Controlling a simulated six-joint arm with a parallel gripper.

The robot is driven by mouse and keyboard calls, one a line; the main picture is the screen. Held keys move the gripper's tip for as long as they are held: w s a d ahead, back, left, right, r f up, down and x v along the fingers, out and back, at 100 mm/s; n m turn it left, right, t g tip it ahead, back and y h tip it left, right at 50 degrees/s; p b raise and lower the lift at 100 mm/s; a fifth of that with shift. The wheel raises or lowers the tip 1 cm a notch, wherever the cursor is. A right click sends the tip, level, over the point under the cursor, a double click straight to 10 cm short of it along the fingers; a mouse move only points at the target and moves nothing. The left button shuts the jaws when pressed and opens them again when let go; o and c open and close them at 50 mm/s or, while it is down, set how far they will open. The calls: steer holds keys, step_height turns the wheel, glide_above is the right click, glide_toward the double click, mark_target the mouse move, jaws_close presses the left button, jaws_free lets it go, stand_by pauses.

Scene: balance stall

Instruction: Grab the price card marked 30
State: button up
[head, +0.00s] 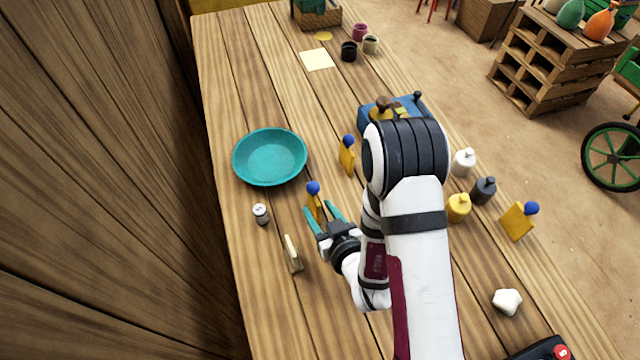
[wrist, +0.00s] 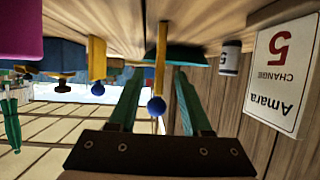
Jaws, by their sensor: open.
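Three yellow cards with blue ball knobs stand on the table in the head view: a near one (head: 314,206) at my fingertips, one farther back (head: 347,160), and one at the right edge (head: 517,222). No number is readable on them, so I cannot tell which is marked 30. My gripper (head: 321,209) is open, with the near card edge-on ahead between its teal fingers. In the wrist view, my gripper (wrist: 157,78) frames that near card (wrist: 161,60), with its blue ball hanging low in the inverted picture. The back card (wrist: 97,58) shows left of it.
A sign reading Amara, CHANGE, 5 (wrist: 281,75) stands beside my gripper; it also shows in the head view (head: 291,254). A teal bowl (head: 270,157), small cylinder (head: 261,213), blue device (head: 370,117), several bottles (head: 459,207) and white lump (head: 507,302) stand around. The front left is clear.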

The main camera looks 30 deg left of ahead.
mark_target(309, 194)
steer(key=x, duration=0.7)
steer(key=shift+w+a, duration=0.15)
steer(key=shift+w, duration=0.05)
jaws_close()
